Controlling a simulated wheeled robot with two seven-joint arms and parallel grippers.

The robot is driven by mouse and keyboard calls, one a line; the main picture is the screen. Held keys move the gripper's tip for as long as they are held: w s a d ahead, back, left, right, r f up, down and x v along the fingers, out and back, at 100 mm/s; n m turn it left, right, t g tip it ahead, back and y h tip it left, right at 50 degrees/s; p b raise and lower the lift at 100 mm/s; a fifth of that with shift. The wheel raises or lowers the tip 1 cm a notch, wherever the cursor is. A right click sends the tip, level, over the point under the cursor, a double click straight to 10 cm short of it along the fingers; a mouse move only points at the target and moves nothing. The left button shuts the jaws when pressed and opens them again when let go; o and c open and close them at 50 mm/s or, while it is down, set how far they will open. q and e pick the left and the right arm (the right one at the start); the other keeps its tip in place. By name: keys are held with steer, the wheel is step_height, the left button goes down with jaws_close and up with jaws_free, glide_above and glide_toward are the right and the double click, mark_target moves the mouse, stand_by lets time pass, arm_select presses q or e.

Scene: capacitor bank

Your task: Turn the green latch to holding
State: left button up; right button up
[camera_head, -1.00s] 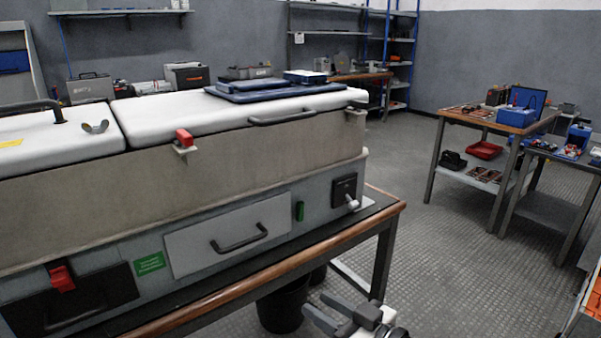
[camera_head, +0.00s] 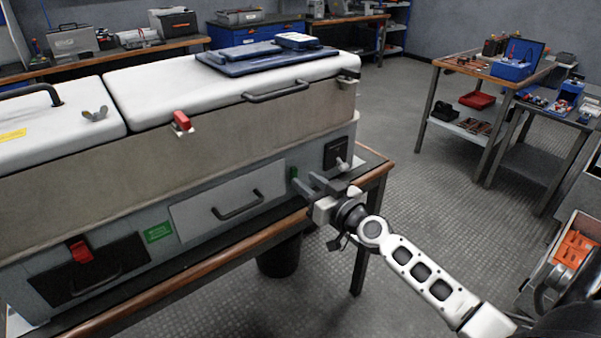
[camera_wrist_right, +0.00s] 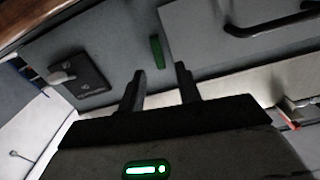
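The green latch (camera_head: 294,173) is a small upright green bar on the grey front panel of the capacitor bank, between the drawer and a black switch plate. In the right wrist view the green latch (camera_wrist_right: 157,51) shows just ahead of the fingers. My right gripper (camera_head: 308,184) is in front of the latch, its fingers pointing at the panel. In the wrist view my right gripper (camera_wrist_right: 160,80) has its two fingers apart with nothing between them; the latch lies beyond their tips, roughly in line with the gap. My left gripper is not in view.
Left of the latch is a grey drawer (camera_head: 228,203) with a dark handle. Right of it is a black switch plate (camera_head: 337,153) with a pale lever. A red latch (camera_head: 181,121) sits on the lid edge. The bench edge (camera_head: 200,262) runs below.

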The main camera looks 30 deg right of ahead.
mark_target(296, 174)
steer(key=shift+w+a, duration=0.15)
steer(key=shift+w, duration=1.55)
jaws_close()
